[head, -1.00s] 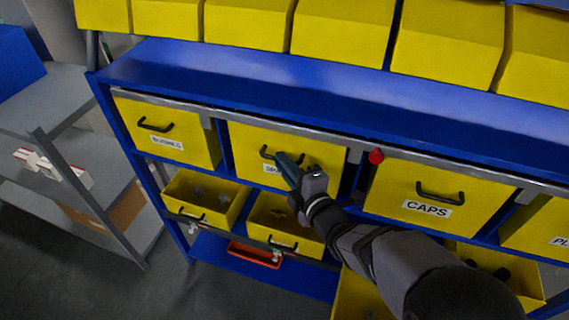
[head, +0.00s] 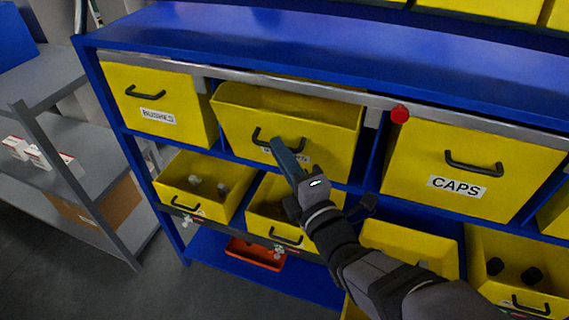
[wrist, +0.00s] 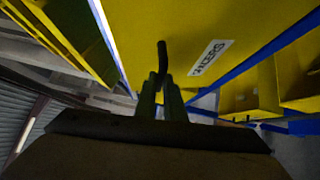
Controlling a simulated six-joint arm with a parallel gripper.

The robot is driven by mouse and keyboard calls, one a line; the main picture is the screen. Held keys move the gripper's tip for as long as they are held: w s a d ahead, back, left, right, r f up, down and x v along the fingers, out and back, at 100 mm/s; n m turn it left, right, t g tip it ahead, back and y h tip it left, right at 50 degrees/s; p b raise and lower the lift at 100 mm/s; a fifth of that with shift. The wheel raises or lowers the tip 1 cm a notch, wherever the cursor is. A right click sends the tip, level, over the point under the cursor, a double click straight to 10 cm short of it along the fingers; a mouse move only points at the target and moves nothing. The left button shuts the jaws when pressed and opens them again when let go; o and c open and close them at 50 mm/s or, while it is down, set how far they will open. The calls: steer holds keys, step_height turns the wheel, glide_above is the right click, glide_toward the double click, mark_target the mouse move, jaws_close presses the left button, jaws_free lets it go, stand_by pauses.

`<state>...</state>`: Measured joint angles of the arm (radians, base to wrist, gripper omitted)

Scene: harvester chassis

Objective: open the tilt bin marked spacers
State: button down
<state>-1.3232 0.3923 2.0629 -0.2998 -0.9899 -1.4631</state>
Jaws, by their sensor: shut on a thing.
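The yellow spacers bin (head: 320,120) is in the upper row of the blue rack, between the bushings bin and the caps bin. Its front leans outward and its inside shows along the top edge. The gripper partly hides the label in the head view. In the wrist view the label (wrist: 210,57) reads spacers, and the gripper fingers (wrist: 164,90) close around the handle (wrist: 162,52).
The bushings bin (head: 165,98) is left, and the caps bin (head: 470,160) right, both shut. Open yellow bins (head: 200,186) stand below. A red tray (head: 255,252) is on the lowest shelf.

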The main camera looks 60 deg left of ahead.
steer(key=s+d+f+n+g+y+b, duration=0.1)
steer(key=f+b, duration=0.4)
steer(key=b, duration=1.1)
steer(key=s+d+n+y, duration=0.1)
steer(key=s+d+n, duration=0.1)
steer(key=shift+s+d+n+y+b, duration=0.15)
steer(key=shift+n+y+b, duration=0.15)
steer(key=shift+n+y, duration=0.1)
steer(key=shift+g+b, duration=0.3)
steer(key=shift+r, duration=0.1)
steer(key=c, duration=1.8)
jaws_free()
steer(key=shift+c, duration=0.2)
steer(key=shift+d, duration=0.1)
steer(key=b+v, duration=0.1)
steer(key=v, duration=0.6)
steer(key=shift+d+b, duration=0.15)
steer(key=shift+b, duration=0.15)
